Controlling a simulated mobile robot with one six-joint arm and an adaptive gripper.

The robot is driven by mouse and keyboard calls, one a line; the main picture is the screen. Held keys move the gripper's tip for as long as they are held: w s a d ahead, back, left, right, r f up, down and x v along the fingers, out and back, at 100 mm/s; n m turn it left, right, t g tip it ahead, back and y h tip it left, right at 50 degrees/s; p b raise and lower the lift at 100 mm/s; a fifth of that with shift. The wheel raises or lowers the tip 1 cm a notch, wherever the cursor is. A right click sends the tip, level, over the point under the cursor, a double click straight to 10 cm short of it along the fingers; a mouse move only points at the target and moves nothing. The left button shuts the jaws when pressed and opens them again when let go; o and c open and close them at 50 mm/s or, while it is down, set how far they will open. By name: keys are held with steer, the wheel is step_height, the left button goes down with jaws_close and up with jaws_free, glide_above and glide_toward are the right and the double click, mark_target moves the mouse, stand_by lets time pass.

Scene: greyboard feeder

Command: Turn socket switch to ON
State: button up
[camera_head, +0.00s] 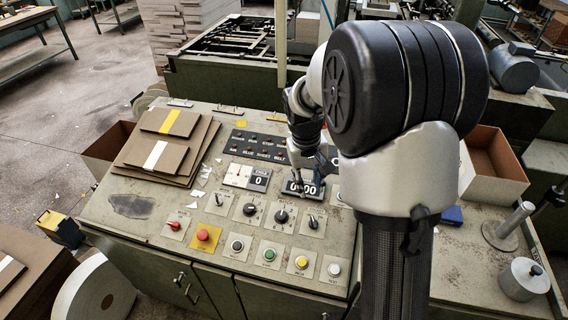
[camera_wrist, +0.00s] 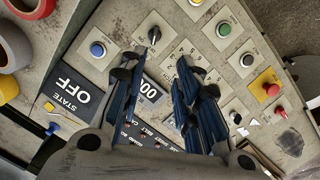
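No readable label marks which control is the socket switch. A black rotary knob (camera_wrist: 153,35) lies beyond the fingertips in the wrist view; it appears to be the rightmost knob (camera_head: 313,222) in the head view's row. A dark display reading STATE OFF (camera_wrist: 72,92) lies left of my fingers in the wrist view; my arm seems to hide it in the head view. My gripper (camera_head: 308,186) is above the panel by the numeric display. In the wrist view my gripper (camera_wrist: 158,72) has its fingers spread apart with nothing held; the right finger covers part of a numbered dial.
The panel (camera_head: 140,206) carries close rows of other knobs and buttons, including a red button (camera_head: 203,235) on a yellow plate. Stacked cardboard sheets (camera_head: 165,160) lie at its left. An open carton (camera_head: 490,170) and metal cylinders (camera_head: 524,278) are at the right.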

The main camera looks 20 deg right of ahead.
mark_target(314, 222)
steer(key=d+f+b, duration=0.1)
steer(key=f, duration=0.5)
steer(key=d+f+b, duration=0.1)
steer(key=f+b, duration=0.1)
steer(key=f, duration=0.5)
steer(key=d+f+b, duration=0.1)
steer(key=f+b, duration=0.1)
steer(key=f, duration=0.5)
steer(key=shift+w+d+f, duration=0.1)
steer(key=shift+w+d, duration=0.1)
steer(key=shift+w, duration=0.15)
steer(key=shift+c, duration=0.2)
jaws_close()
